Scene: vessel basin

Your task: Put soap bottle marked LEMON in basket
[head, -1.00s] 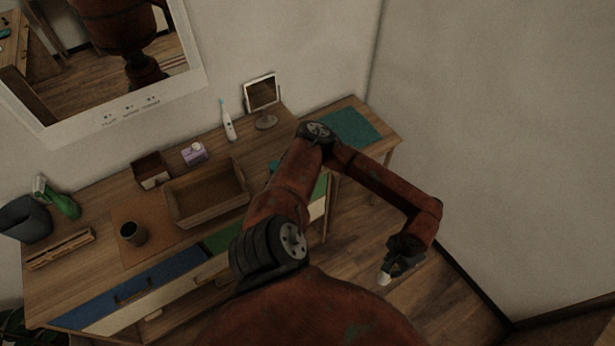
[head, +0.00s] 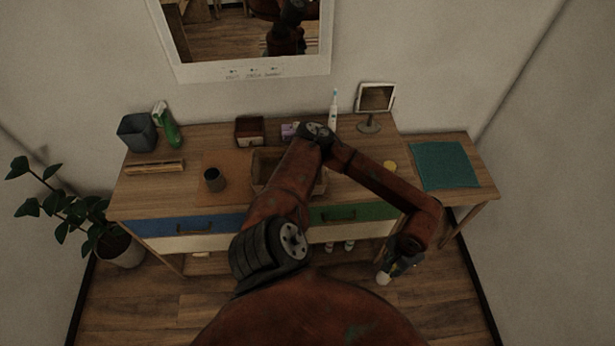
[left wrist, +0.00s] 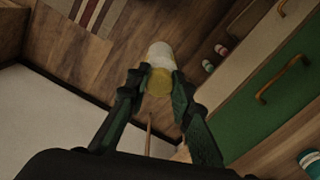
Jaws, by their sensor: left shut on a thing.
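My left gripper (head: 398,264) hangs low on the right, in front of the desk. It is shut on a small white and yellow bottle (left wrist: 161,68), which sits between the fingers (left wrist: 160,92) in the left wrist view. Its white end (head: 383,279) pokes out below the gripper in the head view. No label is readable, so I cannot tell if it says LEMON. The basket (head: 259,168), a brown open-topped box, stands on the desk; my arm covers much of it. My right gripper is not in view.
The desk (head: 215,140) also bears a dark cup (head: 214,180), a green bottle (head: 169,126), a grey bin (head: 137,132), a small brown box (head: 249,130), a toothbrush (head: 333,110) and a mirror (head: 375,99). A side table with a teal mat (head: 443,166) adjoins it.

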